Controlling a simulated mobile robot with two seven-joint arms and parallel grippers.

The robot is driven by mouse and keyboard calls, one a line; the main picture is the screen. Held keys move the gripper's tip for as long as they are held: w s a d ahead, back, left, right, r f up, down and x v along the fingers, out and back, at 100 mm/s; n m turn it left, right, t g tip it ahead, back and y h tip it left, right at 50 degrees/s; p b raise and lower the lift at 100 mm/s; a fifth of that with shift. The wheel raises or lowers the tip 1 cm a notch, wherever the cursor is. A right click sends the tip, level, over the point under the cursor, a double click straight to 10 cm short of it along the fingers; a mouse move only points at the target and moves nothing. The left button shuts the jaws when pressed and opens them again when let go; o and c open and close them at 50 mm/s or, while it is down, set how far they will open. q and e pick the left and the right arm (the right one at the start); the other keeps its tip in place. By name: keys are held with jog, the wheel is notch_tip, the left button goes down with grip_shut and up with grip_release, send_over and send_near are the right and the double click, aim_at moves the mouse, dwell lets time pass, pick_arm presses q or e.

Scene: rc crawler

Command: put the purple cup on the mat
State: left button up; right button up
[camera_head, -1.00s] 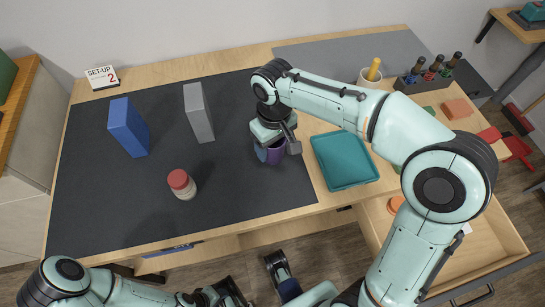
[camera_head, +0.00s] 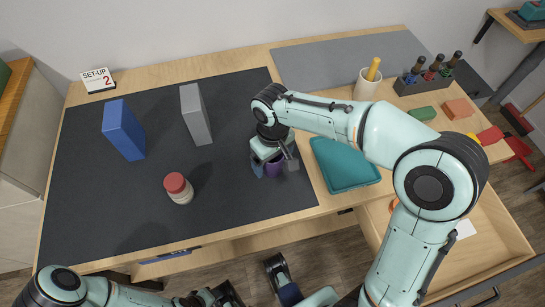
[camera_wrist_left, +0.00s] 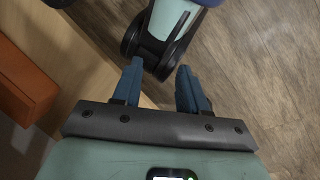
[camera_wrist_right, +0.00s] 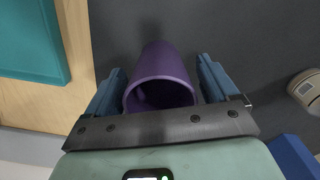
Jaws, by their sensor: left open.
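The purple cup (camera_head: 275,168) is between the fingers of my right gripper (camera_head: 274,166), over the dark mat (camera_head: 228,190) near its right edge. In the right wrist view the cup (camera_wrist_right: 160,80) shows its open rim towards the camera, with one blue finger close along each side. I cannot tell whether the cup's base touches the mat. My left gripper (camera_wrist_left: 162,85) is open and empty, over the floor beyond the table's front edge; in the head view it is low, at the bottom edge.
A teal tray (camera_head: 345,165) lies right of the cup. A red-capped bottle (camera_head: 179,188), a blue box (camera_head: 124,130) and a grey box (camera_head: 195,115) stand on the dark mat. A grey mat (camera_head: 330,62) lies at the back right. An open drawer (camera_head: 490,230) juts out front right.

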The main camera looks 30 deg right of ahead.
jog(key=shift+r, duration=0.55)
pick_arm(q)
jog(key=shift+g, duration=0.6)
jog(key=s+r+p, duration=0.1)
jog(key=s+d+r+p, duration=0.1)
jog(key=s+r+p, duration=0.1)
jog(key=shift+r+p, duration=0.3)
pick_arm(e)
notch_tip(320, 180, up, 11)
jog(key=shift+r, duration=0.2)
